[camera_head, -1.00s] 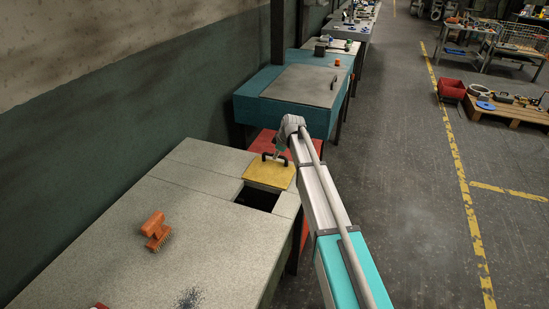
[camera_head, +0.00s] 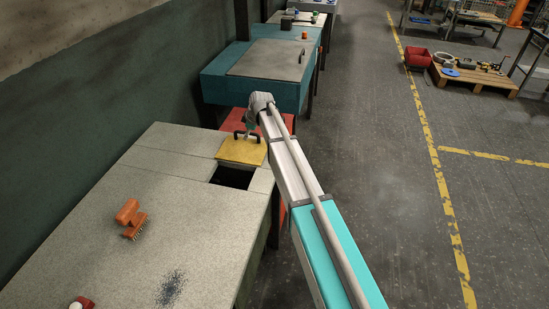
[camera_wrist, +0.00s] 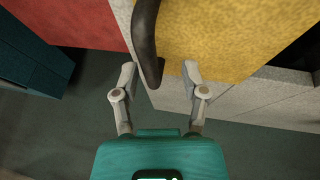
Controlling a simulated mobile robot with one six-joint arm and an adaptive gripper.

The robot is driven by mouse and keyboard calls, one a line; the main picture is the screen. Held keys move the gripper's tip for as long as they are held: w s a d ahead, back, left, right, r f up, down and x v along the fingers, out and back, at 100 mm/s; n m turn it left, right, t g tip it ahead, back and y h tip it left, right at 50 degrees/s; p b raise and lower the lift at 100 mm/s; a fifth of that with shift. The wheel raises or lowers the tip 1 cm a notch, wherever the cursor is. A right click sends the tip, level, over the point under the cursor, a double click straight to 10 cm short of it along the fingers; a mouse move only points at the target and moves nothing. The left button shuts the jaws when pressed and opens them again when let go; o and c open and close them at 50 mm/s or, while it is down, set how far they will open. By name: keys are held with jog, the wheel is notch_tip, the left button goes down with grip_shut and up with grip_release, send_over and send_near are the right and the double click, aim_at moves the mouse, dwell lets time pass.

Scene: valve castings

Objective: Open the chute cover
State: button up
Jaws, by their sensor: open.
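The chute cover is a yellow plate (camera_head: 241,152) with a dark handle (camera_head: 247,135), at the far right end of the grey bench (camera_head: 120,200). A dark square opening (camera_head: 233,177) shows in the bench top, directly on the near side of the cover. In the wrist view the yellow cover (camera_wrist: 225,35) fills the upper right and the handle (camera_wrist: 147,40) comes down from the top. My gripper (camera_wrist: 160,75) is open there, with the handle's end between its two fingertips. In the head view my arm's end hides the gripper partly, and contact with the handle cannot be told.
An orange brush (camera_head: 130,218) lies on the bench near a dark speckled patch (camera_head: 171,288). A red and white object (camera_head: 82,303) is at the near edge. A teal bench (camera_head: 262,75) stands beyond. The floor to the right (camera_head: 390,190) is clear.

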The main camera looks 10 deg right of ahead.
send_over(242, 157)
jog(key=shift+s+r+p, duration=0.15)
jog(key=shift+r+p, duration=0.35)
jog(key=p+v, duration=1.2)
jog(key=v, duration=0.1)
jog(key=s+d+f+m+g+h+b, duration=0.1)
jog(key=s+d+f+m+b, duration=0.2)
jog(key=s, duration=0.4)
jog(key=s+d+f+m+h+b, duration=0.1)
jog(key=s+d+f+m+b, duration=0.1)
jog(key=s+d+f+m, duration=0.2)
jog(key=s+d, duration=0.2)
jog(key=s, duration=0.1)
jog(key=shift+d+m+g+b, duration=0.15)
jog(key=shift+m+g+b, duration=0.15)
jog(key=shift+g+b, duration=0.1)
jog(key=s+d+m+g+h, duration=0.1)
jog(key=s+d+m, duration=0.5)
jog(key=s, duration=0.4)
jog(key=shift+s+d+f+m+g+h, duration=0.15)
jog(key=shift+s+d+m+g+h, duration=0.2)
jog(key=shift+d, duration=0.35)
